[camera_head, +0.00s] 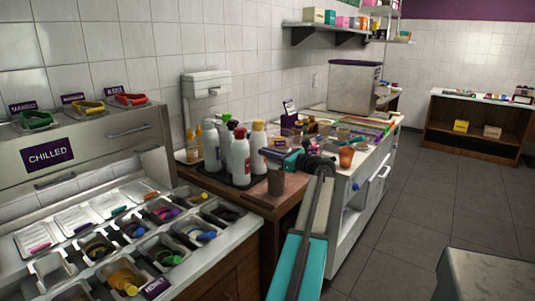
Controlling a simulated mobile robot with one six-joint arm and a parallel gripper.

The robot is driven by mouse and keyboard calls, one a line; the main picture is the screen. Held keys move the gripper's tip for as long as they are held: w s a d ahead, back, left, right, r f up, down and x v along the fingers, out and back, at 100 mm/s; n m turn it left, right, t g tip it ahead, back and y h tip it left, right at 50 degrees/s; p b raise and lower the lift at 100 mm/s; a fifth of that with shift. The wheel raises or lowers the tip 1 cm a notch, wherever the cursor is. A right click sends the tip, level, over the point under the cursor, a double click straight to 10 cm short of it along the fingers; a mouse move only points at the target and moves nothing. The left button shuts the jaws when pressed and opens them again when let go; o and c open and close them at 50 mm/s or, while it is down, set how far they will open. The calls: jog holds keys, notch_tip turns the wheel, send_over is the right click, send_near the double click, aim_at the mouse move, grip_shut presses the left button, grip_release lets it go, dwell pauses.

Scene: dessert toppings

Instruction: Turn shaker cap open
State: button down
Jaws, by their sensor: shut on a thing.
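My gripper (277,161) is at the end of my arm, over the front right corner of the small wooden table. It is shut on the top of a dark brown shaker (276,183). The shaker looks upright, with its body showing below the fingers. The gripper hides the shaker's cap, so I cannot tell whether it is open or shut.
White bottles (240,160) with coloured caps stand on a dark tray left of the shaker. A chilled counter (216,239) with topping bins is at lower left. An orange cup (346,157) stands on the cluttered white counter to the right.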

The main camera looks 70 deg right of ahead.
dwell(0.8)
jog(key=c, duration=1.8)
grip_release()
jog(key=shift+c, duration=0.2)
jog(key=shift+s, duration=0.15)
jog(key=b+v, duration=0.2)
jog(key=v, duration=1.1)
jog(key=shift+s, duration=0.25)
